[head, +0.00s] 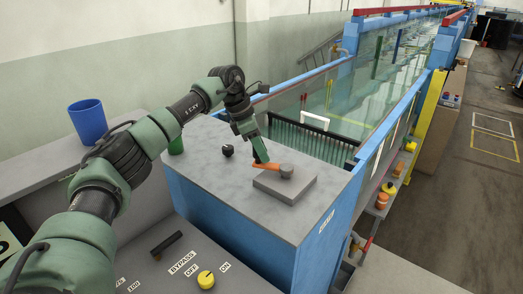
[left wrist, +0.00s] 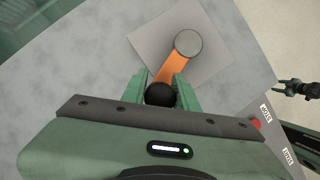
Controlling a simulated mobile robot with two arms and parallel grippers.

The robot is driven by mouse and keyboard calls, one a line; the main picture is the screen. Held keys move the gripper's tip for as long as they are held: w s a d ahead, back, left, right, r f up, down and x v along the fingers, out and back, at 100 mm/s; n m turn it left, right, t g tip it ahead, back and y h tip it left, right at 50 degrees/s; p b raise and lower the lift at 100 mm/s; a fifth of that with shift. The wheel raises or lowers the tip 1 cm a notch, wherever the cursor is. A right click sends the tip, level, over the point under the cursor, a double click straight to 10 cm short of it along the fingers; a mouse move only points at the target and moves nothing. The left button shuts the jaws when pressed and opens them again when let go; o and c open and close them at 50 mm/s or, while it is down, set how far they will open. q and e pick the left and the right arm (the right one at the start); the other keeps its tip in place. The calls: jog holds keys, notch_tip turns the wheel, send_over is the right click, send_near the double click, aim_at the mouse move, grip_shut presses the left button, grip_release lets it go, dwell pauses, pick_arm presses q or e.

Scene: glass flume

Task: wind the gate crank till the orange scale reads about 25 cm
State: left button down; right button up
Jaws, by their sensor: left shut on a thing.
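The gate crank has an orange arm (head: 266,166) and a grey round hub (head: 287,171) on a square grey plate (head: 290,190) on top of the blue cabinet. In the left wrist view the orange arm (left wrist: 172,68) runs from the hub (left wrist: 188,43) down to a black knob (left wrist: 160,94). My left gripper (head: 261,157) is at the arm's free end. In the left wrist view its fingers (left wrist: 160,88) are shut on the knob, one on each side. No orange scale can be read in either view.
A blue cup (head: 88,120) stands farther left. A console with a yellow knob (head: 206,280) is in front. The glass flume (head: 380,75) runs back behind the crank.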

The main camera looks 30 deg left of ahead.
pick_arm(q)
jog(key=c, duration=1.1)
grip_release()
jog(key=shift+w+r, duration=0.1)
jog(key=shift+r, duration=0.05)
jog(key=shift+d, duration=0.1)
jog(key=b+v, duration=0.2)
jog(key=v, duration=0.5)
jog(key=shift+r, duration=0.3)
